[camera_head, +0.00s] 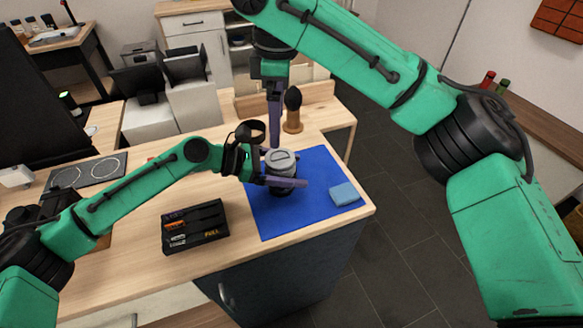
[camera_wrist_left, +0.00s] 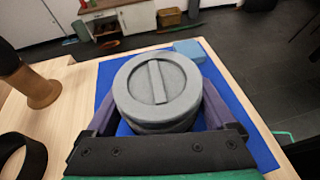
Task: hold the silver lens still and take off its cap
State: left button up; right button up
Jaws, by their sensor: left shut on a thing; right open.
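The silver lens (camera_head: 282,160) stands upright on the blue mat, with its grey cap (camera_wrist_left: 157,84) on top; a raised bar crosses the cap. My left gripper (camera_head: 281,181) is shut around the side of the lens, low down. In the left wrist view, its purple fingers (camera_wrist_left: 165,118) sit on either side of the lens, below the cap. My right gripper (camera_head: 275,143) points down from above, its fingertips just above and slightly behind the cap in the head view. It is open and empty; its fingers overlap here, so the gap is hidden.
The blue mat (camera_head: 317,170) carries a light blue block (camera_head: 344,194) at its right. A black tray (camera_head: 195,232) with small labelled items lies front left. A wooden stand with a black top (camera_head: 293,112) and a black ring (camera_wrist_left: 22,157) stand behind. The table's right edge is near.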

aim_at(280, 157)
jog(key=shift+h, duration=0.3)
notch_tip(280, 157, down, 9)
jog(key=shift+w+d+r, duration=0.1)
jog(key=shift+r, duration=0.1)
jog(key=c, duration=1.3)
jog(key=shift+r, duration=0.75)
jog(key=shift+r, duration=2.4)
